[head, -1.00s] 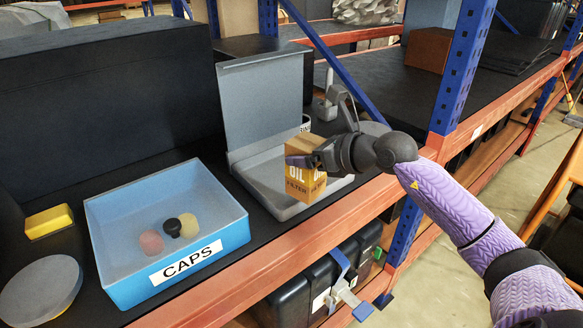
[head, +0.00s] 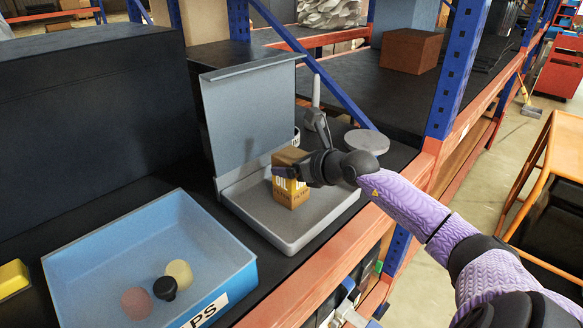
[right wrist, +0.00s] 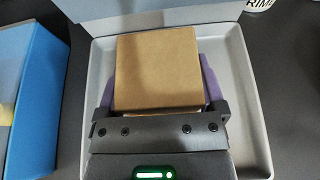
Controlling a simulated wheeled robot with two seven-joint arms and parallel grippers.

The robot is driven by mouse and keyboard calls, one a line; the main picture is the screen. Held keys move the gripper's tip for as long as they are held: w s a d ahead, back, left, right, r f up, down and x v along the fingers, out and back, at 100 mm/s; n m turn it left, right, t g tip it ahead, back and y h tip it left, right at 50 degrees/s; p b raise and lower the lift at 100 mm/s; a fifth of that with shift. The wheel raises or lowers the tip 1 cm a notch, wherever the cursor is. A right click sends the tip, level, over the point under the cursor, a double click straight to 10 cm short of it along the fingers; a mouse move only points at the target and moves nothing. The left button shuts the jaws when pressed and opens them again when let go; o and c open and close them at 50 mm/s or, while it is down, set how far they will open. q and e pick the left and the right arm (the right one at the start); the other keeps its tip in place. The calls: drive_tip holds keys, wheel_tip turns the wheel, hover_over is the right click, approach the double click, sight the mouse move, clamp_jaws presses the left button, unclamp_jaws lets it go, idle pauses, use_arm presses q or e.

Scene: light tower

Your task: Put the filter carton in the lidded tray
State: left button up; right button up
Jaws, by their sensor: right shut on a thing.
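The filter carton (head: 289,192), a brown box with "OIL" lettering partly hidden by the gripper, is over the grey lidded tray (head: 246,222). The tray's lid (head: 252,108) stands open, upright at the back. My right gripper (head: 284,170) is shut on the carton, its fingers on either side. In the right wrist view the carton (right wrist: 157,68) shows between the fingers, within the outline of the tray (right wrist: 246,120). I cannot tell whether the carton's base touches the tray floor. My left gripper is not in view.
A blue CAPS bin (head: 228,262) with several round caps stands left of the tray. A yellow block (head: 13,277) lies at the far left. A grey round disc (head: 366,142) is behind the tray at right. A blue rack post (head: 462,70) rises right of my arm.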

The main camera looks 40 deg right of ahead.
drive_tip(key=o, duration=1.2)
drive_tip(key=shift+c, duration=0.2)
drive_tip(key=shift+r, duration=0.1)
drive_tip(key=a+p+v, duration=0.1)
drive_tip(key=p+v, duration=0.3)
drive_tip(key=v, duration=0.8)
drive_tip(key=shift+d, duration=0.45)
